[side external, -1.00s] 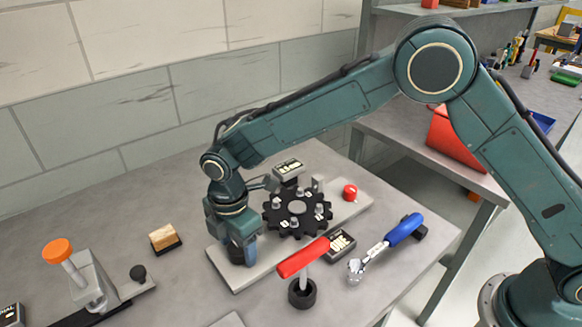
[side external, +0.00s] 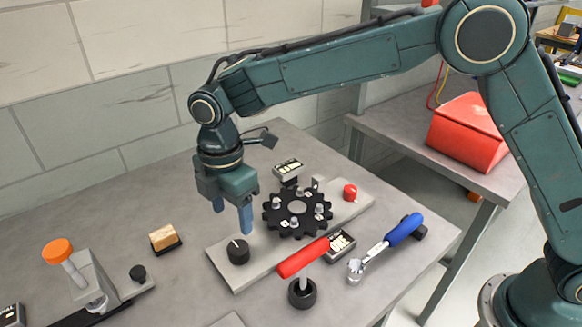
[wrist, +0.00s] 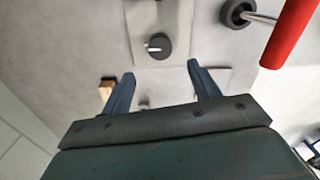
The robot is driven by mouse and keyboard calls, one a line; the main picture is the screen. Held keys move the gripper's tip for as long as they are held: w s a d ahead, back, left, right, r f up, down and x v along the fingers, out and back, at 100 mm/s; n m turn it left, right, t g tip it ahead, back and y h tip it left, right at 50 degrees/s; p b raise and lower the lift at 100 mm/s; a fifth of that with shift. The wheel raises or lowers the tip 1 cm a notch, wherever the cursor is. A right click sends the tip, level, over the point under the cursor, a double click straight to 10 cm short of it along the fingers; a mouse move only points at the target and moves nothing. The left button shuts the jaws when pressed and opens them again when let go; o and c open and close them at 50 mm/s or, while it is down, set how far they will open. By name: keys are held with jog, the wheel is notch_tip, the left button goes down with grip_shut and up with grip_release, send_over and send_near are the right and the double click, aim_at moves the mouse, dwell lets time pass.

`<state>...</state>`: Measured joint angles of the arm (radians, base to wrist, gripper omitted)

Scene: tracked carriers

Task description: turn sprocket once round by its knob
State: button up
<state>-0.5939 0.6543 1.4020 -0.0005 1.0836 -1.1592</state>
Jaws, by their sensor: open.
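The black toothed sprocket (side external: 297,208) lies on a pale grey base plate (side external: 225,272), with several small pegs on its face. A round black knob (side external: 238,252) with a white pointer mark stands at the plate's near-left end. The knob also shows in the wrist view (wrist: 159,50), on the plate beyond my fingertips. My gripper (side external: 233,220) is open and empty, pointing down with its blue fingers above the knob and apart from it. Both fingers show in the wrist view (wrist: 161,72) with a gap between them. The sprocket is not visible in the wrist view.
A red knob (side external: 350,192) sits at the plate's far end. A red-handled lever (side external: 303,259), a blue-handled tool (side external: 404,229) and black display boxes (side external: 288,168) stand close by. A wooden-topped block (side external: 163,237) and an orange-knobbed fixture (side external: 58,251) are left. Bench between is clear.

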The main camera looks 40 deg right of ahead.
notch_tip(320, 180, up, 4)
jog(key=shift+r, duration=0.2)
dwell(0.4)
jog(key=s+d+r+m+t, duration=0.1)
jog(key=s+d+r+m, duration=0.45)
jog(key=d, duration=0.45)
jog(key=s+d+r+m+t, duration=0.2)
jog(key=s+d+r+m, duration=0.2)
jog(key=d+r, duration=0.4)
jog(key=s+d+f+m+t, duration=0.1)
jog(key=s+d+f+m, duration=0.1)
jog(key=s+d+m, duration=0.3)
jog(key=s+d+f+m+t, duration=0.1)
jog(key=s+d+m, duration=0.4)
jog(key=s, duration=0.7)
jog(key=shift+d+f+t, duration=0.3)
jog(key=shift+d+f, duration=0.55)
jog(key=shift+d, duration=0.2)
